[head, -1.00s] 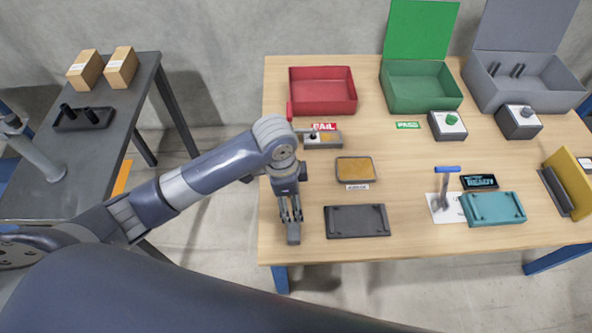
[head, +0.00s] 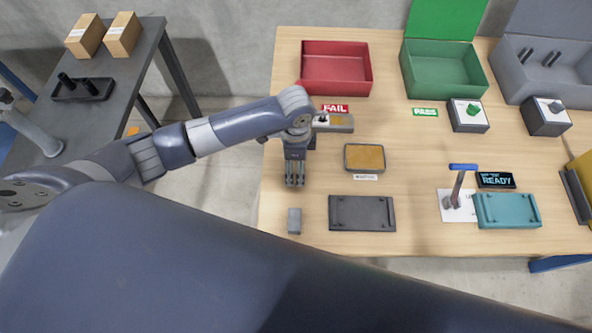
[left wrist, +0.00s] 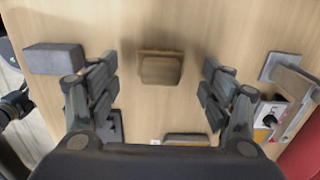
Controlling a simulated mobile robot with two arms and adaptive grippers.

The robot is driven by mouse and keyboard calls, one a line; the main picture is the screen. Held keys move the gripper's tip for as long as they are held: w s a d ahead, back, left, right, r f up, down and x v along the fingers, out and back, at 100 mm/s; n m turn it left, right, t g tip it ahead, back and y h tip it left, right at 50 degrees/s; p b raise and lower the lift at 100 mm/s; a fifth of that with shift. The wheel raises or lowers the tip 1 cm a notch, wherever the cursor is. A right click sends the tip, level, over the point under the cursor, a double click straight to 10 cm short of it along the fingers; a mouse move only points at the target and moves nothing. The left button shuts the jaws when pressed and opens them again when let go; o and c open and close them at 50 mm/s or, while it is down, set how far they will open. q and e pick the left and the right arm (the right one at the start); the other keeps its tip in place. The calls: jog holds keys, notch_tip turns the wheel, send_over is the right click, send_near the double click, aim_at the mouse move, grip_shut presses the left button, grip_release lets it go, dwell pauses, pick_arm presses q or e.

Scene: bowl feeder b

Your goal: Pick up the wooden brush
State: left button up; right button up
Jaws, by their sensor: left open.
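A brown wooden block-like piece (left wrist: 160,68), which looks like the wooden brush, lies on the wooden table between my left gripper's spread fingers in the left wrist view. In the head view it is hidden behind the gripper. My left gripper (head: 295,182) is open and points down over the table's left part; its fingers also show in the left wrist view (left wrist: 160,88), one on each side of the brush, with gaps and no visible contact. My right gripper is not in view.
A grey block (head: 294,221) lies near the gripper at the table's front-left. A dark tray (head: 362,226), a tan-filled tray (head: 347,159) and a lever fixture (head: 341,123) are close by. A red bin (head: 336,91) stands behind.

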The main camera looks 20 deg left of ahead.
pick_arm(q)
jog(key=shift+f, duration=1.35)
jog(key=c, duration=1.2)
jog(key=shift+c, duration=0.2)
jog(key=shift+r, duration=0.2)
jog(key=shift+w+r, duration=0.1)
jog(key=shift+r, duration=0.25)
notch_tip(320, 180, up, 9)
jog(key=shift+f+p, duration=0.1)
jog(key=shift+p, duration=0.25)
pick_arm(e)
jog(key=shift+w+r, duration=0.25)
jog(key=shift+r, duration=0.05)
